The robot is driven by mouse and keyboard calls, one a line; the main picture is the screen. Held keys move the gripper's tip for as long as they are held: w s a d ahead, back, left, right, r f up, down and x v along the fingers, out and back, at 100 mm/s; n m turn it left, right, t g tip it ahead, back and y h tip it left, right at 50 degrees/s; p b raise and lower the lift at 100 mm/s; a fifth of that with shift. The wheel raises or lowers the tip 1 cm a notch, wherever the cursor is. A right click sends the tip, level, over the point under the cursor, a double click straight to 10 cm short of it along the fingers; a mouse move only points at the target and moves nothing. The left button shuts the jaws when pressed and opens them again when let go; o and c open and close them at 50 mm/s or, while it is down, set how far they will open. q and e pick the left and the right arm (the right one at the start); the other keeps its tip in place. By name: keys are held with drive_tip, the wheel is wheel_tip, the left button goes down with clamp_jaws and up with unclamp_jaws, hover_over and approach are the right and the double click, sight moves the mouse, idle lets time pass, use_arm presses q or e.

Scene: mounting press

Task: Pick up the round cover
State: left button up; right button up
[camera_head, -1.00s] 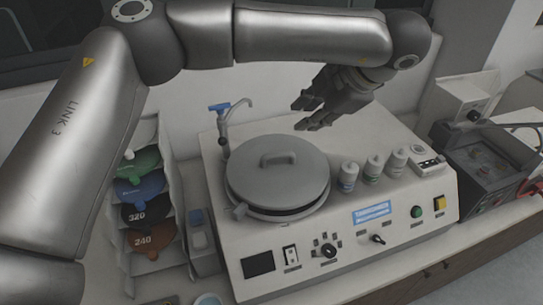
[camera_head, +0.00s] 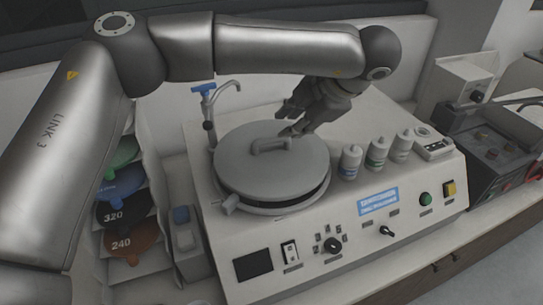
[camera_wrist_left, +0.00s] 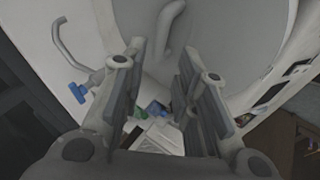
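The round cover (camera_head: 250,175) is a grey disc with a raised bar handle (camera_head: 271,146). It lies on the round bowl of the white machine, with a dark gap under its right and front edge. My left gripper (camera_head: 286,124) is just above and behind the handle, fingers apart. In the left wrist view the open fingers (camera_wrist_left: 160,85) frame the near end of the handle (camera_wrist_left: 172,28), with the cover (camera_wrist_left: 225,40) filling the space behind. I cannot see contact with the handle. My right gripper is in neither view.
A tap with a blue lever (camera_head: 204,90) stands behind the cover at left. Several small white bottles (camera_head: 350,162) stand to its right on the machine (camera_head: 330,225). A rack of coloured discs (camera_head: 125,215) is at left, and a dark device (camera_head: 495,150) at right.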

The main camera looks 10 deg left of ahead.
sight(273, 139)
use_arm(q)
drive_tip(key=p+x, duration=0.1)
drive_tip(key=x, duration=0.3)
drive_tip(key=shift+a, duration=0.15)
drive_tip(key=shift+a+f+p, duration=0.1)
drive_tip(key=shift+p, duration=0.35)
drive_tip(key=p+x, duration=0.3)
drive_tip(key=x, duration=0.1)
drive_tip(key=shift+w+a+f, duration=0.1)
drive_tip(key=shift+w+f, duration=0.05)
drive_tip(key=shift+f, duration=0.25)
clamp_jaws()
